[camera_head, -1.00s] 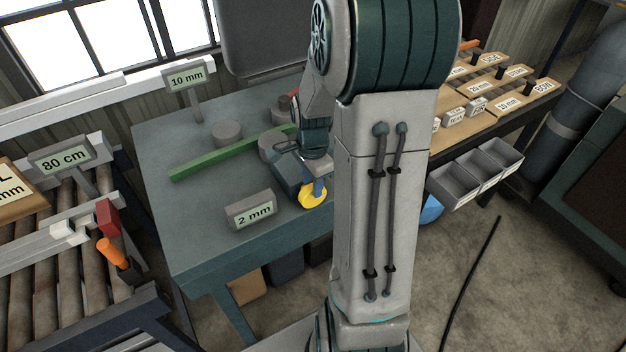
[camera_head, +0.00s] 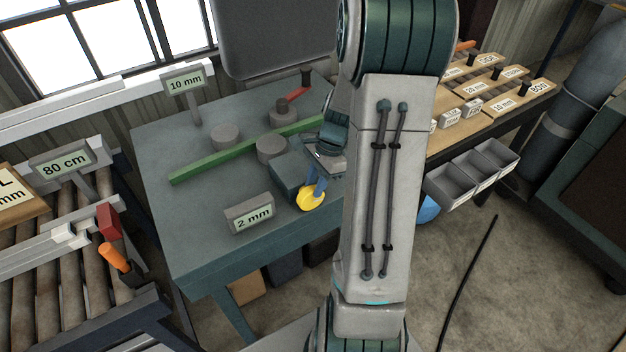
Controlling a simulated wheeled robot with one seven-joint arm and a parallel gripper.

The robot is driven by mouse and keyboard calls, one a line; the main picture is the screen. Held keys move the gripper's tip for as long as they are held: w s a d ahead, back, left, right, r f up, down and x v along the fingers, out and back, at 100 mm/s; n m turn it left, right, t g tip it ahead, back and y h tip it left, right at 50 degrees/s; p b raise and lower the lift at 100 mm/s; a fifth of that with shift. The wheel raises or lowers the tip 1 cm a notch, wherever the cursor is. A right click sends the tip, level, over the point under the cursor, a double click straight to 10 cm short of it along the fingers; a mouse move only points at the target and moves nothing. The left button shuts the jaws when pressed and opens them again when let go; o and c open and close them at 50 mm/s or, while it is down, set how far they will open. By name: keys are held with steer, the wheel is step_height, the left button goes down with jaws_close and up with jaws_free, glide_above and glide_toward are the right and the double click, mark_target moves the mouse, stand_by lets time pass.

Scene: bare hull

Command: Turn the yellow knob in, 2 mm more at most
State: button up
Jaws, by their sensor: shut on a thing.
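The yellow knob (camera_head: 307,203) sits at the front of a dark teal block (camera_head: 288,177) on the bench. My gripper (camera_head: 315,190) reaches down from the right, and its blue fingers are shut on the knob. The fingers hide part of the knob, and my arm covers what lies to its right. A small sign reading 2 mm (camera_head: 251,215) stands left of the knob on the bench. Another sign reading 10 mm (camera_head: 186,82) stands on a post at the back left.
A green bar (camera_head: 220,159) lies across the bench (camera_head: 175,215) behind the block. Grey round pieces (camera_head: 225,137) and a red-handled clamp (camera_head: 290,103) are near it. Rollers with an 80 cm sign (camera_head: 62,162) are at left. Grey bins (camera_head: 455,190) hang at right.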

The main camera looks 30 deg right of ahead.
steer(key=d+y, duration=0.1)
steer(key=y, duration=0.1)
steer(key=f+y, duration=0.1)
steer(key=shift+d+y, duration=0.35)
steer(key=shift+y, duration=0.05)
steer(key=y, duration=0.1)
steer(key=d+y, duration=0.1)
steer(key=shift+w+f+y, duration=0.1)
steer(key=shift+f+y, duration=0.2)
steer(key=shift+f, duration=0.1)
steer(key=y, duration=0.1)
steer(key=f+y+b, duration=0.1)
steer(key=y, duration=0.1)
steer(key=shift+d+f, duration=0.2)
steer(key=shift+d, duration=0.1)
steer(key=shift+d+f+y+b, duration=0.1)
steer(key=shift+f+y+b, duration=0.2)
steer(key=shift+y, duration=0.5)
steer(key=shift+d+f+y+b, duration=0.1)
steer(key=shift+f+y+b, duration=0.15)
steer(key=shift+y, duration=0.55)
steer(key=o, duration=0.7)
steer(key=shift+r, duration=0.1)
